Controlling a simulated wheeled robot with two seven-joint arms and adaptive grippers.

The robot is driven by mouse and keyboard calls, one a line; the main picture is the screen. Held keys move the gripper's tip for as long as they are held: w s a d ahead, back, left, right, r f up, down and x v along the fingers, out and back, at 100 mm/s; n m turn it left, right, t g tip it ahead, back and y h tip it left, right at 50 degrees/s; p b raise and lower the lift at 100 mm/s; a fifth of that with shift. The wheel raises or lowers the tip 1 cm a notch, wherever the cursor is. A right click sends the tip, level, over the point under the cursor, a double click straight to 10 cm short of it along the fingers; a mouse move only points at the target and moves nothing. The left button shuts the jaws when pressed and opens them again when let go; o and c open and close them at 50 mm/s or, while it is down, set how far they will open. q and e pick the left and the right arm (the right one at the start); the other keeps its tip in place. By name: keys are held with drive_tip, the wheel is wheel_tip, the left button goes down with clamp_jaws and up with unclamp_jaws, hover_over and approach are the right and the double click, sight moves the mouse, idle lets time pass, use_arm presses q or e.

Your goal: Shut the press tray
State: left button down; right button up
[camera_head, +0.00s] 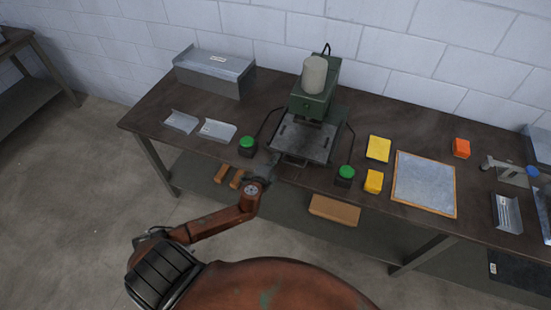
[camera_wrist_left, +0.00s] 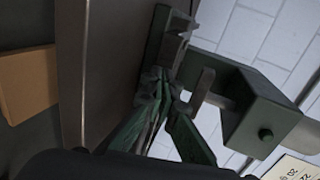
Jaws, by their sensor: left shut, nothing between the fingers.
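The press (camera_head: 313,103) is green with a pale cylinder on top and stands at the back middle of the bench. Its flat grey tray (camera_head: 304,143) sticks out in front of the press head toward the bench's front edge. My left gripper (camera_head: 267,173) is at the front edge, just off the tray's front left corner. It is shut and empty; I cannot tell whether it touches the tray. In the left wrist view, my gripper's fingers (camera_wrist_left: 158,98) are close together, with the green press head (camera_wrist_left: 262,112) to their right. My right gripper is not in view.
Green-topped buttons (camera_head: 247,146) (camera_head: 345,175) stand either side of the tray. Bent sheet parts (camera_head: 217,131) lie to the left, before a metal box (camera_head: 214,75). Yellow blocks (camera_head: 378,148) and a framed grey panel (camera_head: 425,182) lie to the right. Open floor is in front.

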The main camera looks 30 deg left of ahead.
sight(279, 152)
use_arm(q)
drive_tip(key=w, duration=0.2)
drive_tip(key=w+a, duration=0.1)
drive_tip(key=w, duration=0.1)
drive_tip(key=shift+r, duration=0.1)
idle(0.3)
drive_tip(key=shift+s+d, duration=0.1)
drive_tip(key=shift+s+d, duration=0.15)
drive_tip(key=shift+s, duration=0.05)
drive_tip(key=v, duration=0.5)
drive_tip(key=a+f+v, duration=0.1)
drive_tip(key=v, duration=0.1)
drive_tip(key=shift+s+p, duration=0.3)
drive_tip(key=shift+s, duration=0.25)
drive_tip(key=v, duration=0.5)
drive_tip(key=shift+s+d+r, duration=0.15)
drive_tip(key=shift+s+d, duration=0.1)
drive_tip(key=shift+d, duration=0.2)
